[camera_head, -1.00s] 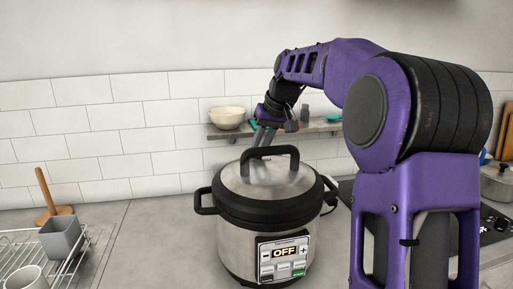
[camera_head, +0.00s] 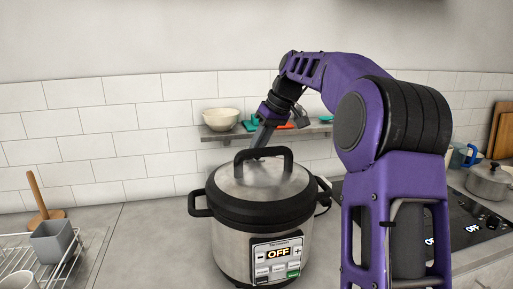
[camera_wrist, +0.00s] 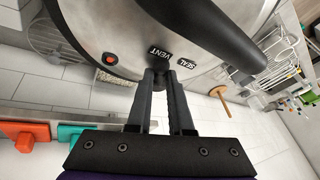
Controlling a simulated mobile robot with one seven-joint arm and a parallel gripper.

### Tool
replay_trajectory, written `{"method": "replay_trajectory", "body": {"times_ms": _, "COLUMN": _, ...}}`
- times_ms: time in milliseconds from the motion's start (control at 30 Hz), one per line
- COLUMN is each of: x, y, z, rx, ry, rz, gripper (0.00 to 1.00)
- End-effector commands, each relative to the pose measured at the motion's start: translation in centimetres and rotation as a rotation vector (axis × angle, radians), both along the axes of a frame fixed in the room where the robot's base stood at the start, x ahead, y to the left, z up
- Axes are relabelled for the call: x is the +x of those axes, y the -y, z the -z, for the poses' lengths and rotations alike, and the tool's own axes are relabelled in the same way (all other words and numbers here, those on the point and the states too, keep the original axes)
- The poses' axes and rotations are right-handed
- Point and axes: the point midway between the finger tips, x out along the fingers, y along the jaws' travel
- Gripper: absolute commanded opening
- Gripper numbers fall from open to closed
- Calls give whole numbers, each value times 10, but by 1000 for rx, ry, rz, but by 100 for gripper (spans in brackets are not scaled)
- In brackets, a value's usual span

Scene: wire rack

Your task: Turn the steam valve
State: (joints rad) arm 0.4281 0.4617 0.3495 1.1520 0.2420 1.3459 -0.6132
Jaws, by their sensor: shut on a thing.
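The pressure cooker (camera_head: 262,222) stands on the counter with its lid on, and its front display reads OFF. In the wrist view, the lid (camera_wrist: 125,25) carries the labels VENT and SEAL. The dark steam valve (camera_wrist: 158,80) sits just below those labels, mostly hidden between the fingertips. My gripper (camera_wrist: 161,78) is shut on the valve at the rear of the lid. In the head view, my gripper (camera_head: 262,142) reaches down behind the black lid handle (camera_head: 263,153), which hides its fingertips.
A wall shelf (camera_head: 225,134) behind the cooker holds a cream bowl (camera_head: 221,119) and small coloured items. A dish rack (camera_head: 25,258) with a grey cup is at left. A stove with a pot (camera_head: 488,182) is at right.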

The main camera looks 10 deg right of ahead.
Motion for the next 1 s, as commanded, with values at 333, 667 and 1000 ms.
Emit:
{"method": "replay_trajectory", "body": {"times_ms": 333, "x": 0, "y": 1, "z": 1, "rx": -2, "ry": -3, "rz": 2, "gripper": 31}}
{"method": "replay_trajectory", "body": {"times_ms": 667, "x": -2, "y": 5, "z": -11, "rx": -2, "ry": 1, "rz": 3, "gripper": 31}}
{"method": "replay_trajectory", "body": {"times_ms": 1000, "x": -21, "y": 33, "z": -80, "rx": -2, "ry": 2, "rz": 5, "gripper": 31}}
